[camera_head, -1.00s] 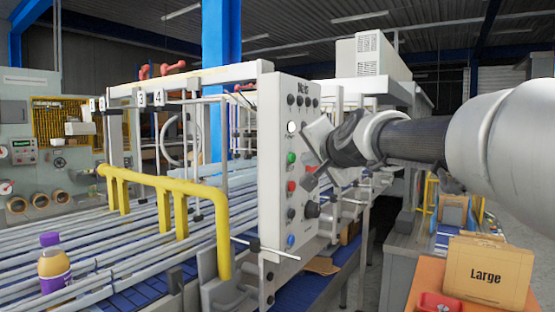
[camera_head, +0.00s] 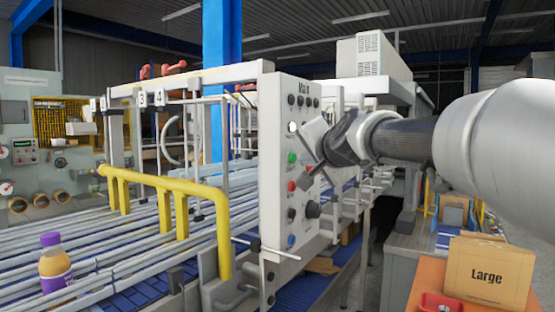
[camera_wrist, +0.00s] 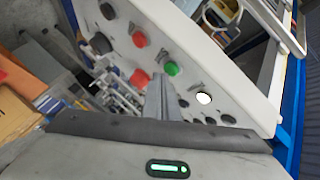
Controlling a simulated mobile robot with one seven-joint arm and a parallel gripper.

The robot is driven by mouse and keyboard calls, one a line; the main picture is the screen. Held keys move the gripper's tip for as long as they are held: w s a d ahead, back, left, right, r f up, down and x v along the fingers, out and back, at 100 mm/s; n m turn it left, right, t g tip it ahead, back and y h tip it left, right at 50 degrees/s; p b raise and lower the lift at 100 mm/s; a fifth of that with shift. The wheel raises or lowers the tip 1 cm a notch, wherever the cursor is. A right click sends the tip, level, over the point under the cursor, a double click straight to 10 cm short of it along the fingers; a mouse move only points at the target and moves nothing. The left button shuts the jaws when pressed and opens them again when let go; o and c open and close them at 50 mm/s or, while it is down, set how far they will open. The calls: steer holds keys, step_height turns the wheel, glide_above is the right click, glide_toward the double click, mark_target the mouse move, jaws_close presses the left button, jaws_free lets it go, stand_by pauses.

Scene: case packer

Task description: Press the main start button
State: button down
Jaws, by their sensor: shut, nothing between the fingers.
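The white control panel (camera_head: 273,200) stands upright at the centre of the head view, with a partly blurred label at its top. A green button (camera_head: 292,158) sits below a white button (camera_head: 292,127), with a red button (camera_head: 292,186) under it. In the wrist view I see the green button (camera_wrist: 172,68), the lit white button (camera_wrist: 204,98) and a red button (camera_wrist: 139,78). My gripper (camera_head: 304,181) is shut and empty, in front of the panel. Its fingertips (camera_wrist: 160,79) appear between the green and red buttons in the wrist view; contact cannot be told.
Black knobs (camera_head: 313,209) and a blue button (camera_head: 291,240) are lower on the panel. A yellow rail (camera_head: 170,183) and conveyor lanes lie left. A bottle (camera_head: 54,262) stands on the lanes. A box marked Large (camera_head: 487,275) is at lower right.

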steer(key=shift+w+a, duration=0.3)
steer(key=shift+a, duration=0.15)
stand_by(0.6)
steer(key=shift+d, duration=0.1)
steer(key=shift+s+d+b, duration=0.4)
steer(key=shift+s+d, duration=0.15)
steer(key=shift+d, duration=0.1)
steer(key=s+d+b, duration=0.1)
steer(key=d, duration=0.1)
steer(key=s+d+b, duration=0.1)
steer(key=s+d, duration=0.1)
stand_by(0.5)
stand_by(0.4)
